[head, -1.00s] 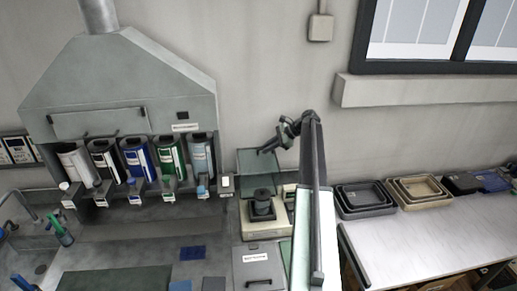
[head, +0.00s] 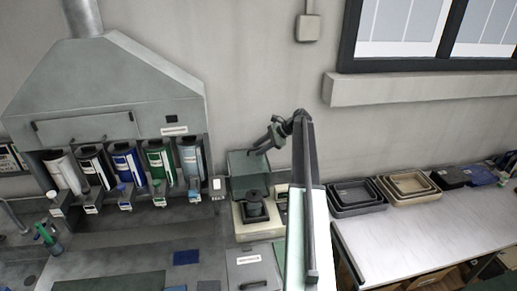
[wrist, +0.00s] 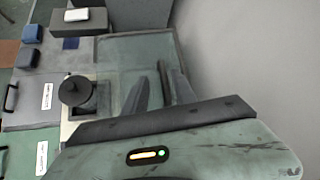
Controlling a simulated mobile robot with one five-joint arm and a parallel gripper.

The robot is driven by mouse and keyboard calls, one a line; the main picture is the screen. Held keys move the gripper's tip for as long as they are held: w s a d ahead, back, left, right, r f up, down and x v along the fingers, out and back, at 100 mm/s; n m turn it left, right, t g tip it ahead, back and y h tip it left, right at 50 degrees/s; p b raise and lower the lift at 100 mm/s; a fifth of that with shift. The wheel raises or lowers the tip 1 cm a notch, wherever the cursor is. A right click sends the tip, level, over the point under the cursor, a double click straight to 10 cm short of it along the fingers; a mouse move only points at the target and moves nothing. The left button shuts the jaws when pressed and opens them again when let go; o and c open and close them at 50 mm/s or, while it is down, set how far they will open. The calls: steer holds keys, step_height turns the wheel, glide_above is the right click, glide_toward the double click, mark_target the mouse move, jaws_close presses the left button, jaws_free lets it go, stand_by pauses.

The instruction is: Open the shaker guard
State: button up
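The shaker (head: 249,231) is a cream-coloured unit at the back of the bench, with a dark round pot (head: 256,197) on it. The shaker guard (head: 240,166) is a clear greenish panel, standing raised behind the pot, which shows uncovered in front of it. In the wrist view the guard (wrist: 130,50) spreads beyond the pot (wrist: 76,90). My gripper (head: 254,150) is at the guard's upper edge in the head view.
Several coloured dispensers (head: 125,165) stand under a grey hood to the left. Nested trays (head: 357,196) lie on the white bench to the right. The wall is close behind the shaker. A lidded grey box (head: 252,270) sits in front of it.

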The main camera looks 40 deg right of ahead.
steer(key=p+v, duration=0.4)
steer(key=v, duration=0.3)
steer(key=shift+r, duration=0.15)
